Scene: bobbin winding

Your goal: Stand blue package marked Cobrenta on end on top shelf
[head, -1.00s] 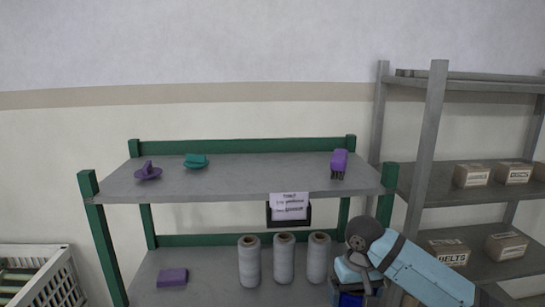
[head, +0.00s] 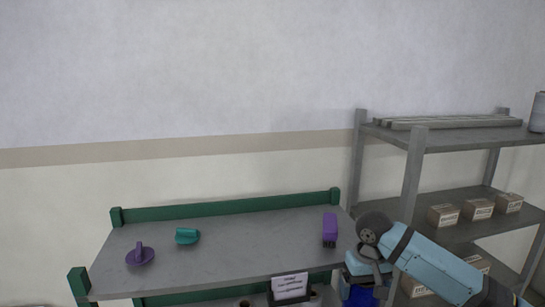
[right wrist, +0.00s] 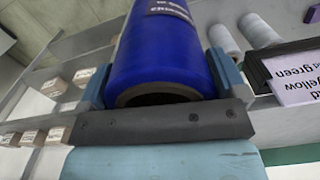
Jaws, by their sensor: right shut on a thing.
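My right gripper (head: 362,268) is shut on the blue package (head: 358,293), at the right end of the green-framed rack. The grey top shelf (head: 225,243) has a clear middle. The gripper is beside the shelf's right edge; I cannot tell whether the package touches it. My left gripper is not in view.
A purple knobbed piece (head: 140,256) and a teal piece (head: 187,236) lie on the shelf's left part. A purple brush (head: 330,229) lies near its right end. A sign (head: 290,286) hangs in front. A grey rack with boxes (head: 443,215) stands at right.

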